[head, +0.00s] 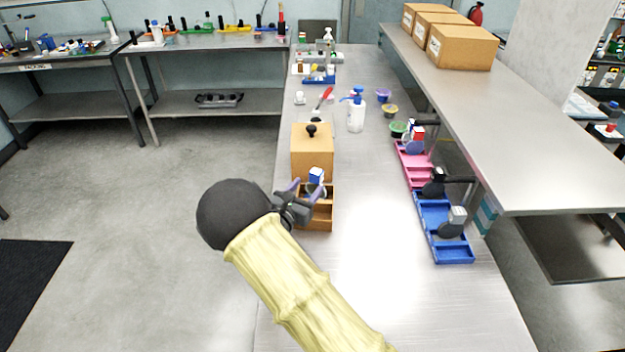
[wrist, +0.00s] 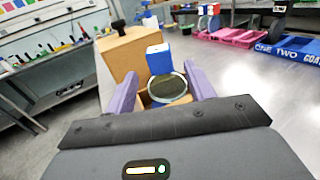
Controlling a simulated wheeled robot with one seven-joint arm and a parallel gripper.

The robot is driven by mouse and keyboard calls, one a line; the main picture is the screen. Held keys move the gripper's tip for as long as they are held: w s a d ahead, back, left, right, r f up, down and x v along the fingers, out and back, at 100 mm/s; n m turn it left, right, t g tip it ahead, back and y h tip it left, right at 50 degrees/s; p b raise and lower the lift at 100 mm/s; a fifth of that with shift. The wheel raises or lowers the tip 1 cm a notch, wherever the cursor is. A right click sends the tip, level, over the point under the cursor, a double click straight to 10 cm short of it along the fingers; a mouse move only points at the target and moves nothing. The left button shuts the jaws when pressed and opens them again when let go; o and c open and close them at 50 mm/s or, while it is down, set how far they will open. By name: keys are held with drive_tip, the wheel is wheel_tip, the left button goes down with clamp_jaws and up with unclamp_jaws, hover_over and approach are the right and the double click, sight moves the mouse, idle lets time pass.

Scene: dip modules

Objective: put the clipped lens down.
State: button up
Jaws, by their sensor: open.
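The clipped lens is a round glass disc (wrist: 167,89) with a blue and white block-shaped clip (wrist: 158,59) on top. It stands upright at the open wooden holder (head: 318,222) in front of a wooden box (head: 312,150); its clip also shows in the head view (head: 316,176). My gripper (head: 306,190) is open, with purple fingers on either side of the lens. In the wrist view gaps show between the disc and both fingers (wrist: 160,84). The disc's lower edge and its contact with the holder are hidden.
A white bottle (head: 356,115) and small tubs stand further back. A raised shelf (head: 520,140) overhangs the right. The bench middle is clear.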

drive_tip(key=v, duration=0.6)
drive_tip(key=shift+s, duration=0.2)
idle(0.4)
drive_tip(key=s+d+m+g+h, duration=0.1)
drive_tip(key=s+d+m+g, duration=0.45)
drive_tip(key=d, duration=0.35)
drive_tip(key=s+d+m+g+h, duration=0.1)
drive_tip(key=s+d+m+g, duration=0.3)
drive_tip(key=d+m+g, duration=0.4)
drive_tip(key=s+d+r+m+y, duration=0.1)
drive_tip(key=s+r+m+y, duration=0.1)
drive_tip(key=s+m+y, duration=0.3)
drive_tip(key=s+d+r+m+y, duration=0.1)
drive_tip(key=s+r+m+y, duration=0.2)
drive_tip(key=s+m+y, duration=0.2)
drive_tip(key=s+m, duration=0.3)
drive_tip(key=m, duration=0.4)
drive_tip(key=shift+s+d, duration=0.3)
drive_tip(key=shift+s, duration=0.05)
